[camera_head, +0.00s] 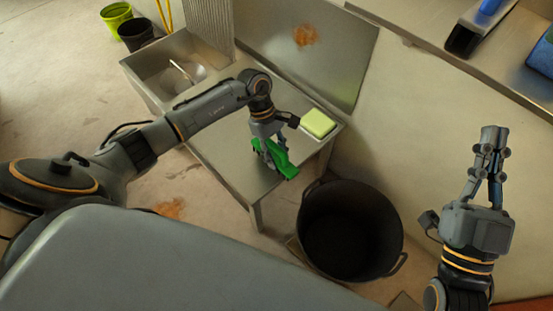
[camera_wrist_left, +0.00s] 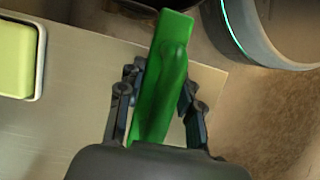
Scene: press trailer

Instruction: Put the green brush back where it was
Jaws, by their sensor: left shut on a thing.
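The green brush (camera_head: 276,157) is between the fingers of my left gripper (camera_head: 268,152) at the right part of the metal sink table (camera_head: 226,163). In the left wrist view the brush (camera_wrist_left: 165,85) lies lengthwise between the two fingers of the left gripper (camera_wrist_left: 158,100), which are shut on it. I cannot tell whether the brush touches the tabletop. Its near end is hidden behind the gripper body. My right gripper (camera_head: 490,165) is raised at the right, away from the table; its fingers are close together at the tips, and nothing shows between them.
A pale green sponge in a white dish (camera_head: 318,123) sits at the table's back right corner. A black bucket (camera_head: 349,230) stands on the floor beside the table. The sink basin (camera_head: 178,72) is at the left. A shelf (camera_head: 425,35) holds blue items at upper right.

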